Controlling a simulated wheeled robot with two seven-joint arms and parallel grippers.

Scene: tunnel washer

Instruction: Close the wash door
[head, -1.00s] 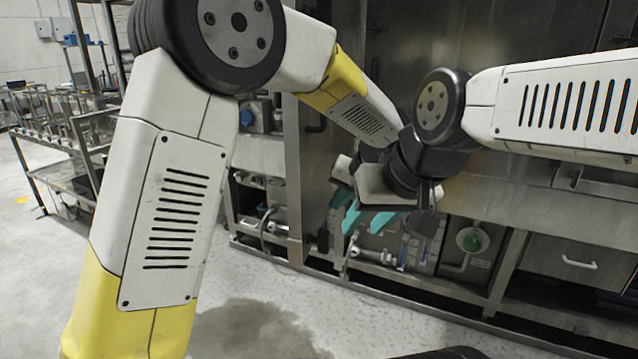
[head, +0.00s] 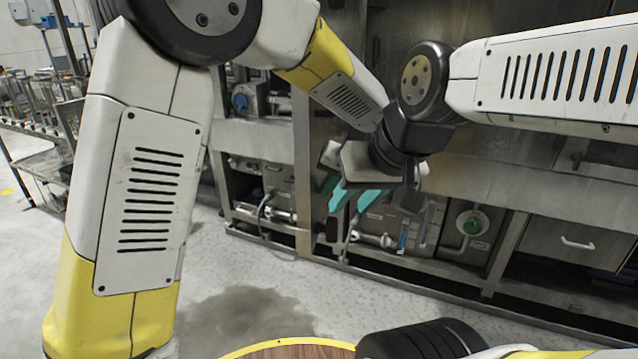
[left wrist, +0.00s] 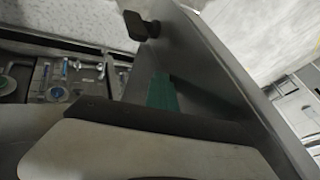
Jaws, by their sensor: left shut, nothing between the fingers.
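The wash door appears to be the flat grey metal panel (left wrist: 245,82) that runs diagonally through the left wrist view. A dark latch-like piece (left wrist: 140,25) sticks out near its upper left end. My left gripper (head: 350,197) has teal finger pads and sits low in front of the steel washer (head: 520,165) in the head view, pointing down. It is shut with nothing between the fingers. Teal also shows beside the panel in the left wrist view; I cannot tell whether it touches. Arm links hide much of the door in the head view. My right gripper is not visible.
Below the washer body are pipes, a green round valve (head: 470,222) and a drawer with a pale handle (head: 578,243). A blue knob (head: 240,100) is at left. A metal rack (head: 30,150) stands at far left. The pale floor (head: 225,240) is open, with a dark wet-looking patch.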

